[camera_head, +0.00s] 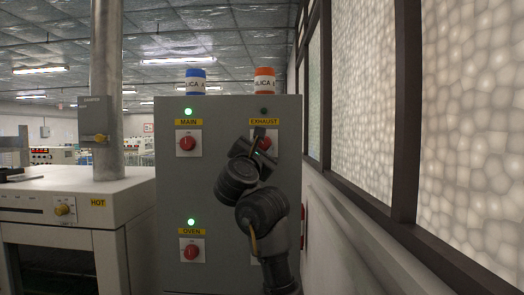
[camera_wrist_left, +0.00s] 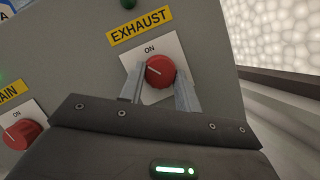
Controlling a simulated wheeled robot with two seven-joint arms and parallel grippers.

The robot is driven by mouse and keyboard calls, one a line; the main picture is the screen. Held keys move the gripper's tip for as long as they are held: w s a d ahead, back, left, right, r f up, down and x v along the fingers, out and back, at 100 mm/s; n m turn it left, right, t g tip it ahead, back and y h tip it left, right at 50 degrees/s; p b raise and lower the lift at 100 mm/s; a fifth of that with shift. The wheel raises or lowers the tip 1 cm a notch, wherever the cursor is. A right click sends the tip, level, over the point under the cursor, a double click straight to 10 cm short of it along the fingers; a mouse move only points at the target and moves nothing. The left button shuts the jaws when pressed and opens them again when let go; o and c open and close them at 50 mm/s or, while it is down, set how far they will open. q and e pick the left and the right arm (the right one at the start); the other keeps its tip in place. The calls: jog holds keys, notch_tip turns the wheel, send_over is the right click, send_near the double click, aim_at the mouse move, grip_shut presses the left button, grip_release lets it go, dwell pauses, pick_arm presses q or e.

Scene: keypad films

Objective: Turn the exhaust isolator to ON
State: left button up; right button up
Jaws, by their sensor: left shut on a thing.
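The exhaust isolator is a red round knob (camera_wrist_left: 159,71) on a white plate under a yellow EXHAUST label (camera_wrist_left: 140,27). Its white pointer line points toward the left in the left wrist view, not straight at the ON mark above it. My left gripper (camera_wrist_left: 159,82) has a finger on each side of the knob and is shut on it. In the head view, my left gripper (camera_head: 262,142) partly covers the knob (camera_head: 265,143). The lamp (camera_head: 264,111) above the EXHAUST label is dark. My right gripper is not in view.
The grey cabinet (camera_head: 225,170) also carries a MAIN knob (camera_head: 187,143) and an OVEN knob (camera_head: 191,252), both with lit green lamps. A white machine (camera_head: 75,205) marked HOT stands to the left. A wall with windows runs close on the right.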

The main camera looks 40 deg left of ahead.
pick_arm(q)
jog(key=m+p, duration=0.1)
jog(key=m+h, duration=0.1)
jog(key=m, duration=0.1)
jog(key=m+h+p, duration=0.1)
jog(key=shift+a+r+m+p, duration=0.1)
jog(key=shift+r+m+p, duration=0.2)
jog(key=shift+p, duration=0.05)
jog(key=shift+s+m+g+h+p, duration=0.1)
jog(key=shift+m+g+h+p, duration=0.25)
jog(key=shift+m+p, duration=0.6)
jog(key=shift+m+g+h+p, duration=0.3)
jog(key=shift+m+p, duration=0.45)
jog(key=shift+m, duration=0.4)
jog(key=shift+f, duration=0.1)
jog(key=o, duration=1)
